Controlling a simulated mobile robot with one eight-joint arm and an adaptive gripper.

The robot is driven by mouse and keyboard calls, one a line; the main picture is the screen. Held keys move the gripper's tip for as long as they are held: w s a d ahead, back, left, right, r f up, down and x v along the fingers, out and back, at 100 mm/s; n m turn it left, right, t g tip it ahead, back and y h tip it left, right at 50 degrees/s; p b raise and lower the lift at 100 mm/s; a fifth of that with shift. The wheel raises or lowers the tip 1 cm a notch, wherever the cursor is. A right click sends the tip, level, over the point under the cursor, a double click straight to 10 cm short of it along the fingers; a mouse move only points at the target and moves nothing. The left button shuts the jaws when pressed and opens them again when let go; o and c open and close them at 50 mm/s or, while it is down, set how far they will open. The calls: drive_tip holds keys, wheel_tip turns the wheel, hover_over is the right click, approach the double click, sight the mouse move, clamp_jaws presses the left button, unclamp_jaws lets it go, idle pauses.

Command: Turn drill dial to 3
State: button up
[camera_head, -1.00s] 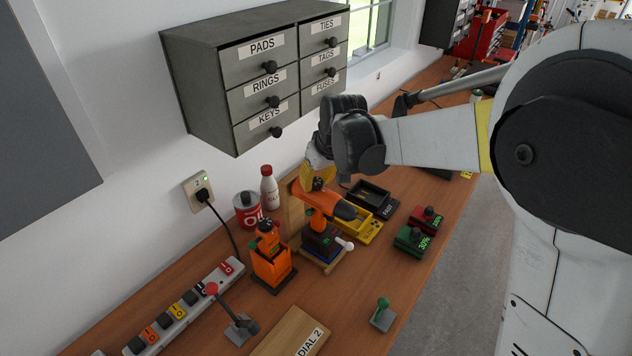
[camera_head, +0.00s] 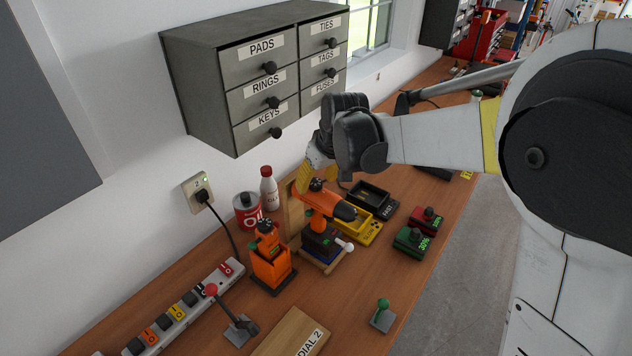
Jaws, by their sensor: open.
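An orange drill (camera_head: 318,199) with a black chuck stands upright on a small stand on the bench, its chuck pointing right. A black knob, the dial (camera_head: 317,184), sits on top at its rear. My gripper (camera_head: 319,173) has yellow fingers and is open just above the dial, pointing down. The gap between fingertips and dial is small; I cannot tell whether they touch. The dial's numbers are too small to read. A wooden board (camera_head: 284,336) labelled "DIAL 2" lies at the front.
Grey drawers (camera_head: 205,95) hang above.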

drive_tip(key=v, duration=1.1)
drive_tip(key=shift+s+r, duration=0.15)
drive_tip(key=shift+r, duration=0.05)
drive_tip(key=shift+d, duration=0.15)
drive_tip(key=s+d+f+m+t+h+b, duration=0.1)
drive_tip(key=s+d+f+m+b, duration=0.2)
drive_tip(key=s+d+f+b, duration=0.4)
drive_tip(key=s+d+f+m+t+h+b, duration=0.1)
drive_tip(key=s+d+f+m+t+b, duration=0.1)
drive_tip(key=s+d+f+b, duration=0.6)
drive_tip(key=s+f+m+b, duration=0.1)
drive_tip(key=s+f, duration=0.4)
drive_tip(key=s, duration=0.3)
drive_tip(key=shift+d+f, duration=0.25)
drive_tip(key=shift+d, duration=0.05)
